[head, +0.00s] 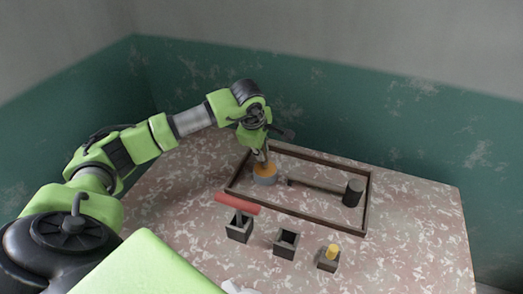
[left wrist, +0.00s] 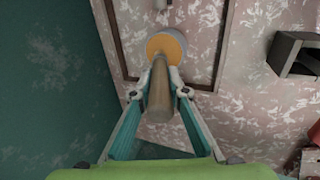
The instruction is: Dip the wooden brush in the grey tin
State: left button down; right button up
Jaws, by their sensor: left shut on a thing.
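The wooden brush (left wrist: 160,92) is between the fingers of my left gripper (left wrist: 160,88), which is shut on it. In the left wrist view its far end overlaps the orange top of the grey tin (left wrist: 166,44). In the head view my left gripper (head: 262,152) points down right above the grey tin (head: 265,179), which stands upright at the left inside the dark frame. The brush's far end is hidden, and I cannot tell whether it is inside the tin. A pale part at the bottom edge of the head view may be my right gripper (head: 239,287), mostly cut off.
A mallet (head: 328,187) lies inside the dark frame (head: 298,221). In front stand a dark box (head: 239,231) with a red-handled thing (head: 237,204) over it, an open dark box (head: 285,246) and a box (head: 327,264) with a yellow piece. The table's right side is clear.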

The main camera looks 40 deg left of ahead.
pick_arm(q)
jog(key=shift+r+p, duration=1.75)
jog(key=shift+r, duration=1.6)
